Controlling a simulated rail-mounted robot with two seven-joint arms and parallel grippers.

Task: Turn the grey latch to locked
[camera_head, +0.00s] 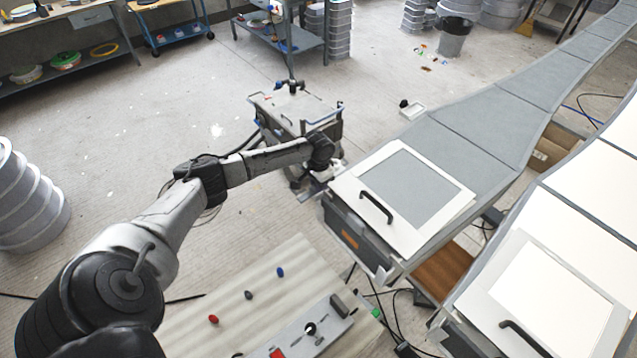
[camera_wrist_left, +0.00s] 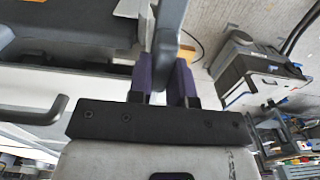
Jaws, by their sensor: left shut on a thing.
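My left arm reaches from the lower left to the near left corner of the long grey mould (camera_head: 465,150). My left gripper (camera_head: 324,174) is there, small and partly blurred in the head view. In the left wrist view its two purple-padded fingers (camera_wrist_left: 164,78) are shut on a grey upright piece, which looks like the grey latch (camera_wrist_left: 167,35). The latch stands between the fingers and runs up past them in the picture. In the head view I cannot make out the latch. My right gripper is not in view.
A white-framed panel (camera_head: 452,208) with a black handle lies on the mould beside my gripper. A second white mould (camera_head: 540,300) is at right. A tool cart (camera_head: 297,112) stands just behind my gripper. A board (camera_head: 270,290) with small coloured knobs is in front.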

